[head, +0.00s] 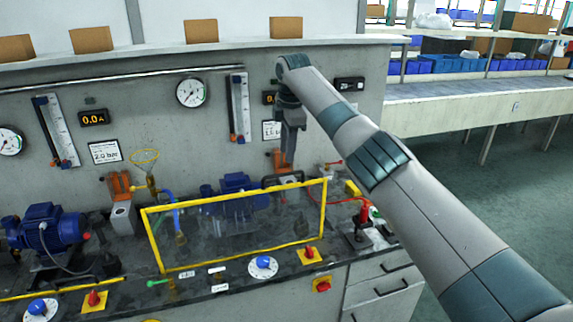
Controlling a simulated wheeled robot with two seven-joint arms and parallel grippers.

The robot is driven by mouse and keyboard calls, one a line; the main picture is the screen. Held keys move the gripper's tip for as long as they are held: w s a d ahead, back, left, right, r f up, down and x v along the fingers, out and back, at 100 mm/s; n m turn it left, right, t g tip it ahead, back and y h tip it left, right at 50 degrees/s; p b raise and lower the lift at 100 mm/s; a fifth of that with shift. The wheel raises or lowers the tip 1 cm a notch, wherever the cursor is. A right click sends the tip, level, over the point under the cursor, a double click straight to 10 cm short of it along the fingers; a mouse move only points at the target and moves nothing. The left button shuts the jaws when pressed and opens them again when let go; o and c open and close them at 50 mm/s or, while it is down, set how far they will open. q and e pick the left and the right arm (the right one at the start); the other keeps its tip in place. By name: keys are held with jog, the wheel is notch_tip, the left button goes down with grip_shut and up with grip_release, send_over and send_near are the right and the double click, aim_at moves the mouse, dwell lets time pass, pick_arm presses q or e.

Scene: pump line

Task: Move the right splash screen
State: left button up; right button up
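The right splash screen (325,205) is a clear panel in a yellow frame. It stands on the dark bench top in front of a blue pump (235,190), which shows through and above it. My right arm reaches in from the lower right. My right gripper (288,160) points down above and behind the screen's top bar, apart from the bar in the picture. It is seen nearly edge-on, so the gap between its fingers cannot be made out, and nothing shows clearly in it. My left gripper is out of view.
A red-handled fitting (363,222) stands right of the screen. A blue dial (263,266) and a red knob on a yellow plate (309,254) sit before it. A second blue pump (50,228) is at left. Gauges (191,92) line the back wall.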

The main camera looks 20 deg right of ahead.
notch_tip(320, 180, up, 11)
jog(key=s+b, duration=0.2)
jog(key=shift+s, duration=0.15)
jog(key=shift+f, duration=0.1)
dwell(1.3)
